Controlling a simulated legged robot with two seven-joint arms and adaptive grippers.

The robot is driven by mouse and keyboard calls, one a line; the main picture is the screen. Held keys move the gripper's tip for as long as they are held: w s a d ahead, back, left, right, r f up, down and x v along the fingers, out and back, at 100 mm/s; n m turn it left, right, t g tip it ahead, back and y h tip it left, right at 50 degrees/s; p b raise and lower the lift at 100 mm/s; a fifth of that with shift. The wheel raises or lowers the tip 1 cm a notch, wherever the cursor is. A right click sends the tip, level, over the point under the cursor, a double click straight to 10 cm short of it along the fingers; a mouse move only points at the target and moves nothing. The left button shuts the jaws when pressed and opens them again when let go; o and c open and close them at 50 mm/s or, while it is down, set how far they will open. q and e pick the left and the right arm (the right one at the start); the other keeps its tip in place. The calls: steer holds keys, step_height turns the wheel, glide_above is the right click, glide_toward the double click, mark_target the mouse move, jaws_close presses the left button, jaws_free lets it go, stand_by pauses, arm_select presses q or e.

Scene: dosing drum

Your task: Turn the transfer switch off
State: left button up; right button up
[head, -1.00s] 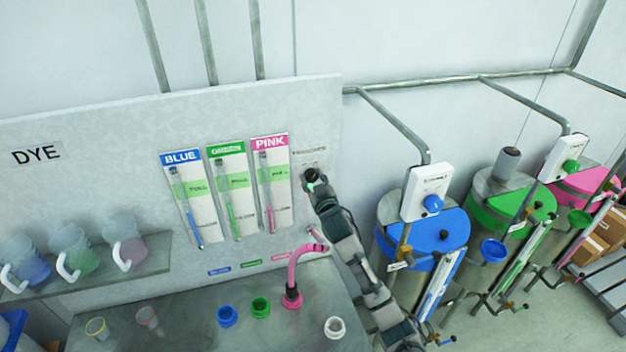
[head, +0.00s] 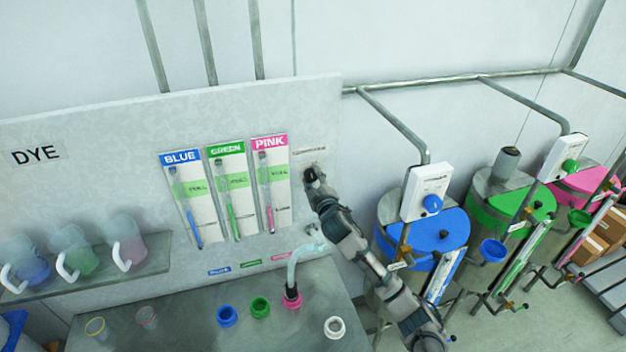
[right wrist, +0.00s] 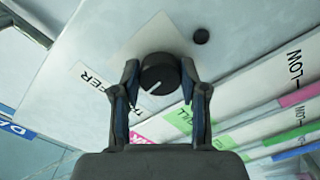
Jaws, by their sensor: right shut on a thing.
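The transfer switch is a round black knob (right wrist: 158,76) with a white pointer line, on a pale plate on the dye panel. In the right wrist view my right gripper (right wrist: 160,72) has one finger on each side of the knob and is shut on it. In the head view my right gripper (head: 314,180) reaches up to the switch, right of the pink gauge, and largely covers the knob. The pointer line slants in the wrist view. My left gripper is not in view.
Blue, green and pink gauges (head: 270,185) hang left of the switch. A pale, clear-looking curved spout (head: 293,262) stands below over a pink-rimmed cup. The blue drum (head: 425,240) stands right of my arm. Several cups stand on the bench (head: 190,325).

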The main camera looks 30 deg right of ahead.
steer(key=n, duration=0.4)
steer(key=shift+f, duration=0.15)
steer(key=shift+a, duration=0.1)
steer(key=shift+f+n, duration=0.15)
steer(key=shift+n, duration=0.25)
steer(key=o, duration=1.1)
steer(key=shift+o, duration=0.2)
steer(key=v, duration=1.1)
steer(key=shift+s, duration=0.4)
